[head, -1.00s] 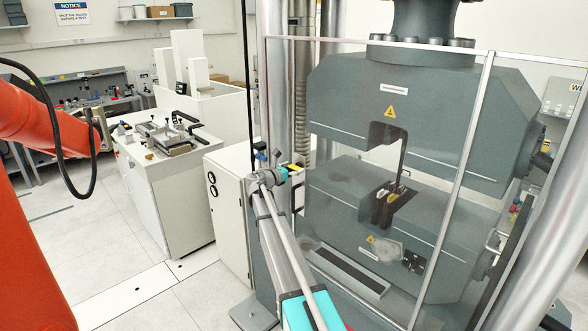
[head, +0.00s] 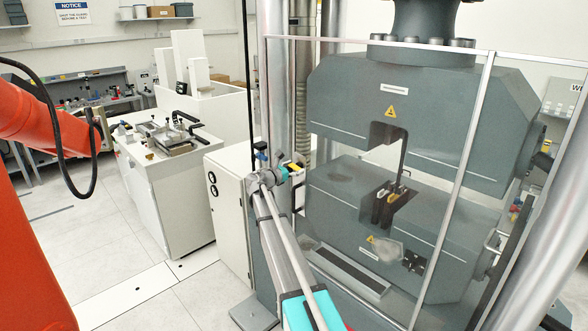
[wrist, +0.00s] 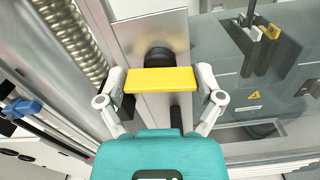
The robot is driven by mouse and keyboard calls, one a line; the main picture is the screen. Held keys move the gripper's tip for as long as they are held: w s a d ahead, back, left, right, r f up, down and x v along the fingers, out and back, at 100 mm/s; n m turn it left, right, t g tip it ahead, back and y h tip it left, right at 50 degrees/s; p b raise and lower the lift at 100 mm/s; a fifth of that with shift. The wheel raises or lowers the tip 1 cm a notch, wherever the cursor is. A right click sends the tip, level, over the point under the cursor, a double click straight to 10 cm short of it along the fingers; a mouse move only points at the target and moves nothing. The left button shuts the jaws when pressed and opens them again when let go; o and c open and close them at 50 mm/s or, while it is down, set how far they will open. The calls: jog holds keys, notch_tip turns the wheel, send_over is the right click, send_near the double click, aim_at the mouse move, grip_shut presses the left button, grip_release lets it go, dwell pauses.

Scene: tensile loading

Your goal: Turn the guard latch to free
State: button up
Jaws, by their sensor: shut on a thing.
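The guard latch (wrist: 160,79) is a yellow bar on a dark round hub, set on a metal plate at the guard's edge. In the wrist view it lies level across the picture. My gripper (wrist: 163,84) has one finger at each end of the bar and is shut on it. In the head view my gripper (head: 279,173) is at the left edge of the clear guard, and a small piece of the yellow latch (head: 297,167) shows beyond it. The rest of the latch is hidden there by my gripper.
The grey testing machine (head: 340,195) stands behind the clear guard with its metal frame bar (head: 466,150). A ribbed column (wrist: 75,35) rises close to the left of the latch. A white cabinet (head: 228,205) and a white bench (head: 170,205) stand to the left, with open floor before them.

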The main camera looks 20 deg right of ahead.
jog(key=m, duration=0.8)
jog(key=shift+d+m, duration=0.1)
jog(key=shift+m, duration=0.3)
jog(key=m, duration=0.3)
jog(key=shift+m, duration=2.3)
jog(key=o, duration=0.9)
jog(key=shift+f, duration=0.1)
jog(key=shift+c, duration=0.2)
jog(key=shift+s, duration=0.15)
jog(key=v, duration=1.2)
